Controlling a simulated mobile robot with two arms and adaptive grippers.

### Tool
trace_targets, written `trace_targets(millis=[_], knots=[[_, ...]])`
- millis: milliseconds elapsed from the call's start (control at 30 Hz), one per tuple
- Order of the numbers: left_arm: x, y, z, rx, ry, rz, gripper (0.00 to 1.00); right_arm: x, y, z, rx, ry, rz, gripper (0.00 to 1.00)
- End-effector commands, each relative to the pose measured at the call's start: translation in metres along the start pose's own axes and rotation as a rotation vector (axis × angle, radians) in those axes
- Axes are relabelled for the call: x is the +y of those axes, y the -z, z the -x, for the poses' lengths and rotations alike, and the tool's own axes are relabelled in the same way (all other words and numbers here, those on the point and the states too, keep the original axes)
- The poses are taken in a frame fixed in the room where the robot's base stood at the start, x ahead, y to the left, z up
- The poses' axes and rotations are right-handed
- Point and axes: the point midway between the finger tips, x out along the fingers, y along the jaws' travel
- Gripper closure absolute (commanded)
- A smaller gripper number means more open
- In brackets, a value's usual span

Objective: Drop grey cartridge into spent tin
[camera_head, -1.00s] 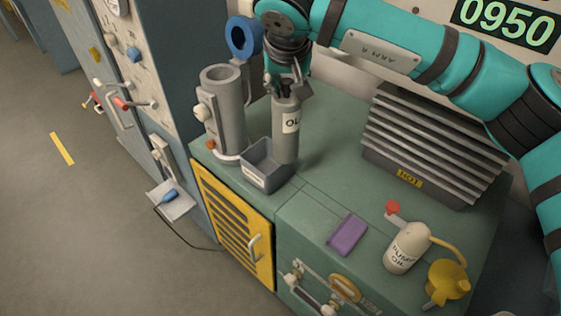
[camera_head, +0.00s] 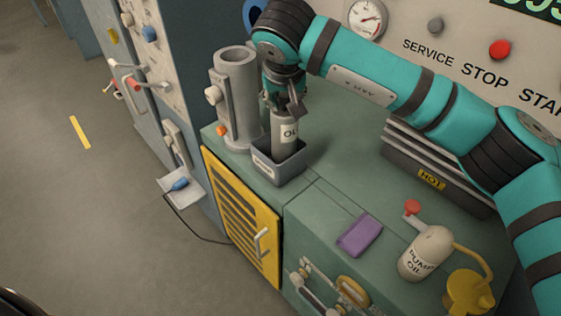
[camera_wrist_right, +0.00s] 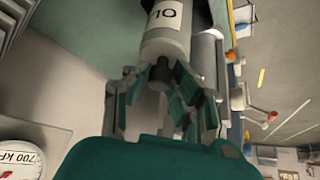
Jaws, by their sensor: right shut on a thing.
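My right gripper (camera_head: 284,100) is shut on the top of the grey cartridge (camera_head: 286,132), which carries a white label with "OL" visible. In the right wrist view the fingers (camera_wrist_right: 165,85) close around the narrow stem of the cartridge (camera_wrist_right: 168,42). The cartridge is upright. Its lower end is hidden by the front wall of the dark grey open tin (camera_head: 277,174), so it appears to be inside the tin; I cannot tell whether it touches the bottom. The tin stands on the green bench top, its front label too small to read. My left gripper is not in view.
A grey cylindrical housing (camera_head: 237,95) stands just left of the tin. A purple cloth (camera_head: 359,236), a pump oil bottle (camera_head: 425,252) and a yellow funnel-like item (camera_head: 470,292) lie to the right. A finned block marked HOT (camera_head: 432,178) sits behind them. The bench between is clear.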

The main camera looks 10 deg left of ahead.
Motion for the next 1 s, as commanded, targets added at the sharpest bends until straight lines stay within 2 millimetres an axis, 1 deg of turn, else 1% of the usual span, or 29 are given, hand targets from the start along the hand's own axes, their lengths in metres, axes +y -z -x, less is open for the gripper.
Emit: trace_targets(millis=[33,200,567,600,767,1000], knots=[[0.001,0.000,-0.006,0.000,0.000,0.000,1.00,-0.001,-0.004,-0.006,0.000,0.002,0.000,1.00],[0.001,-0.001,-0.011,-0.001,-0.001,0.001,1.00,0.000,-0.010,-0.015,0.002,0.002,0.000,1.00],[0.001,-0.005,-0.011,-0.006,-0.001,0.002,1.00,0.000,-0.011,-0.017,0.002,0.001,0.000,1.00],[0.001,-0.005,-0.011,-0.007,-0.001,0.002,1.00,0.000,-0.011,-0.017,0.002,0.001,0.000,0.71],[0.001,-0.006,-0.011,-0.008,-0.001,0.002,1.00,0.000,-0.011,-0.017,0.002,0.001,0.000,0.51],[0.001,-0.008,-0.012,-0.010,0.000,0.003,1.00,0.000,-0.012,-0.018,-0.001,0.000,0.000,0.49]])
